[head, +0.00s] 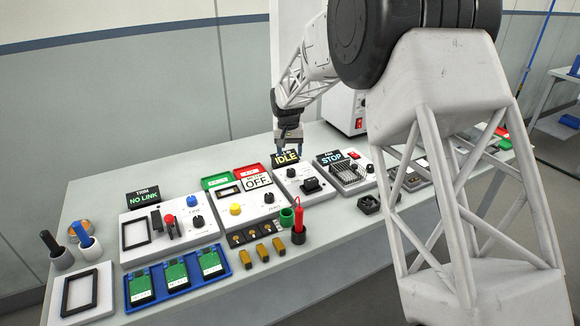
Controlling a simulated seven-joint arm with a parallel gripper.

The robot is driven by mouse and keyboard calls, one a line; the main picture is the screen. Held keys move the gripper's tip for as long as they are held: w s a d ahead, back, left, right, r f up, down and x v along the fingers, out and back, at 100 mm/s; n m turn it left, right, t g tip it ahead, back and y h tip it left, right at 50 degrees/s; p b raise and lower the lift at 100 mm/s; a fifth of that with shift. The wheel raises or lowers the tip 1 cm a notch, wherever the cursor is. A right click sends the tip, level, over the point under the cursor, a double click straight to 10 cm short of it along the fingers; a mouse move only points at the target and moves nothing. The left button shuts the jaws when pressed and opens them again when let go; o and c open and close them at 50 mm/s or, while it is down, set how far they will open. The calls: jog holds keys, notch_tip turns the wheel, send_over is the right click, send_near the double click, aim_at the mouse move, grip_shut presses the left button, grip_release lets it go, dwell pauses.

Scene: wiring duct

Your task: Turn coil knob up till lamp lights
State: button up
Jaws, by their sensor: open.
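My gripper (289,148) points down above the back edge of a white panel and in front of its "IDLE" display (286,158). It is open, and I see nothing between its fingers. The display's upper line is partly hidden. This panel carries a small black knob (291,172) and a black block (311,185). The knob is just below my fingertips in the picture, apart from them. The panel lettering is too small to read, so I cannot tell which knob is the coil knob. I cannot make out a lit lamp.
To the right is a panel with a "STOP" display (343,158) and a grille. To the left are an "OFF" panel (257,181) and a "NO LINK" panel (141,198).

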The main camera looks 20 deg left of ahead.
aim_at(291, 170)
jog(key=n, duration=0.5)
jog(key=shift+w+d+n, duration=0.15)
jog(key=shift+d+n, duration=0.05)
jog(key=shift+n, duration=0.2)
jog(key=n, duration=0.6)
jog(key=shift+w+d+n+g+y, duration=0.15)
jog(key=shift+n+g+y, duration=0.15)
jog(key=shift+y, duration=0.1)
jog(key=shift+f, duration=0.1)
jog(key=shift+s+f, duration=0.2)
jog(key=shift+f, duration=3.6)
jog(key=c, duration=0.9)
